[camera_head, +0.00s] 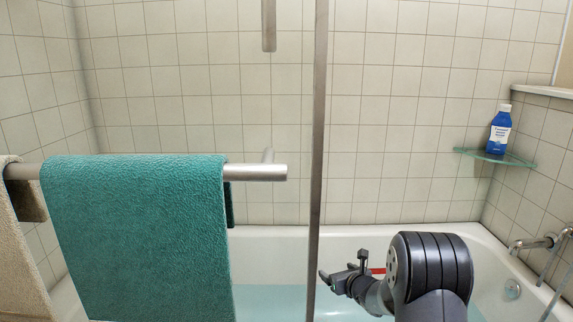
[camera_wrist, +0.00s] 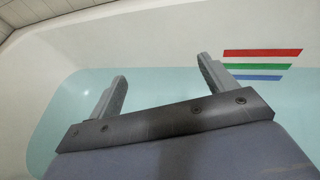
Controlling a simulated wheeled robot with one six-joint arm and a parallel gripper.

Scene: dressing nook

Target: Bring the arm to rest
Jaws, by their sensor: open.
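My gripper (camera_head: 342,276) is at the end of my bent arm, low in the right half of the head view, over the bathtub. In the wrist view my gripper (camera_wrist: 162,72) has its two fingers spread apart, with nothing between them. The fingers point over the pale blue inside of the tub (camera_wrist: 60,50). No held object shows in either view.
A teal towel (camera_head: 135,235) hangs on a metal rail (camera_head: 258,172) at left. A vertical metal post (camera_head: 318,140) stands left of my gripper. A blue bottle (camera_head: 499,130) stands on a glass corner shelf (camera_head: 520,160). A tap (camera_head: 535,243) is at right.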

